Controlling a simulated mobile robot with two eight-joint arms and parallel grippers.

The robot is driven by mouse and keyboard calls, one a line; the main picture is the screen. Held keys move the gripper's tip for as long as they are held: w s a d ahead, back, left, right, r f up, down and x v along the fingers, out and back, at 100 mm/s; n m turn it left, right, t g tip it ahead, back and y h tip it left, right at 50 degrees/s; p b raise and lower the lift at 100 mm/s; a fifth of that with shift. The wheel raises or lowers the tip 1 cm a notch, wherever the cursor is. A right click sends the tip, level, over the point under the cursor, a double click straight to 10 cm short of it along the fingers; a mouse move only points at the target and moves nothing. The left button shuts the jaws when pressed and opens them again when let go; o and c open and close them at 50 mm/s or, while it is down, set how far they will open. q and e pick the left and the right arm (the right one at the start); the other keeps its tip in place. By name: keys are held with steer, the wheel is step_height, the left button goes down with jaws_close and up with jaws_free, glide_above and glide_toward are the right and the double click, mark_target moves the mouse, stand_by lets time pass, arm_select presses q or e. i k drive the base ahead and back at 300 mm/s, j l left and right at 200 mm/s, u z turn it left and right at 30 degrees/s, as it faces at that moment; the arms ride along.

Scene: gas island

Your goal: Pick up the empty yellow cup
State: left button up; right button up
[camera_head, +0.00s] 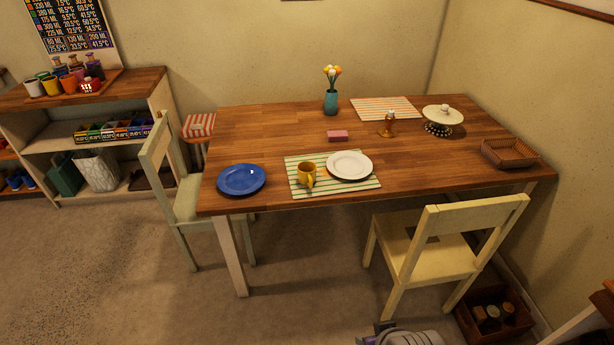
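A yellow cup (306,174) stands upright on the near striped placemat (338,189) on the wooden table (270,130). Its handle points toward the front edge of the table. The inside of the cup is too small to make out. A white plate (349,165) lies just right of it on the same mat. On the shelf tray at the far left stand several coloured cups, one of them yellow (52,86). Neither of my grippers can be made out in this view.
A blue plate (241,180) lies left of the mat. A pink block (337,135), a vase (331,102) and a basket (511,153) are also on the table. Chairs stand at the left (188,195) and front right (425,258). A grey object (405,338) is cut off below.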

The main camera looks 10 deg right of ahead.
mark_target(306, 170)
steer(key=i+z, duration=0.2)
steer(key=i, duration=0.3)
steer(key=i+j+z, duration=0.2)
steer(key=i, duration=0.35)
steer(key=i+j+z, duration=0.2)
steer(key=i, duration=0.3)
